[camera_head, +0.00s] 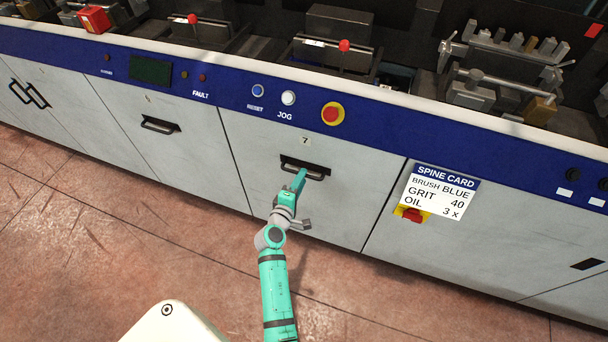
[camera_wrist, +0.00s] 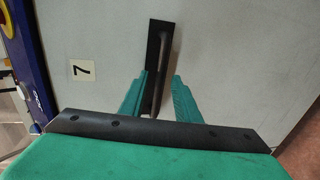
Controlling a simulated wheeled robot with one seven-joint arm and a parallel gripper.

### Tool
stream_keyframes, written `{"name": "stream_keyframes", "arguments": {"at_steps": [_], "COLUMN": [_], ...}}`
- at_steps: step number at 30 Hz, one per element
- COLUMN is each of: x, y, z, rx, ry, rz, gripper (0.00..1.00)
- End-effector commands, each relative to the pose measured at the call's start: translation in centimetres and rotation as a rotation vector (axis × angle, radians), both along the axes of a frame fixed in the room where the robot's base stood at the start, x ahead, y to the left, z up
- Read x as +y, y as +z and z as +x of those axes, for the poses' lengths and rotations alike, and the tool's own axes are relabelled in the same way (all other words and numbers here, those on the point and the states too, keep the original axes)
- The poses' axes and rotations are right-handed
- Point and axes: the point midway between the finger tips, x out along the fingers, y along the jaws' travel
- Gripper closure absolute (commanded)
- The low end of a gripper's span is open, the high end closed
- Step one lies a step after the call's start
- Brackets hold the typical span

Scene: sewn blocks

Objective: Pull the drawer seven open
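Drawer seven (camera_head: 262,165) is a pale grey front marked with a small "7" label (camera_head: 305,140), flush with the panels beside it, so it stands shut. The label also shows in the wrist view (camera_wrist: 82,70). Its dark handle (camera_head: 316,176) is a bar over a black recessed plate. My gripper (camera_head: 301,174) is at the middle of this handle. In the wrist view the two green fingers (camera_wrist: 160,80) are apart, one on each side of the handle bar (camera_wrist: 164,48), with visible gaps. The fingertips' contact with the plate cannot be told.
A blue strip above carries a reset button (camera_head: 258,91), a jog button (camera_head: 288,98) and a red stop button (camera_head: 332,113). Another handled front (camera_head: 160,125) is at left. A spine card (camera_head: 440,190) and a red-yellow switch (camera_head: 411,214) are at right. The floor (camera_head: 380,300) in front is clear.

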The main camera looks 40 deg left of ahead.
Motion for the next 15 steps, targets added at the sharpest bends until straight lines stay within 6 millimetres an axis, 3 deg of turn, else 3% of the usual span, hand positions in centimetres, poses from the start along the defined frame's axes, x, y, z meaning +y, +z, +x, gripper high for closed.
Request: {"name": "stream_keyframes", "arguments": {"at_steps": [6,15], "x": [0.8,1.0], "y": [-0.5,-0.7], "z": [2.4,3.0], "rx": [0.000,0.000], "ry": [0.000,0.000], "rz": [0.000,0.000], "gripper": [0.70,0.70]}}
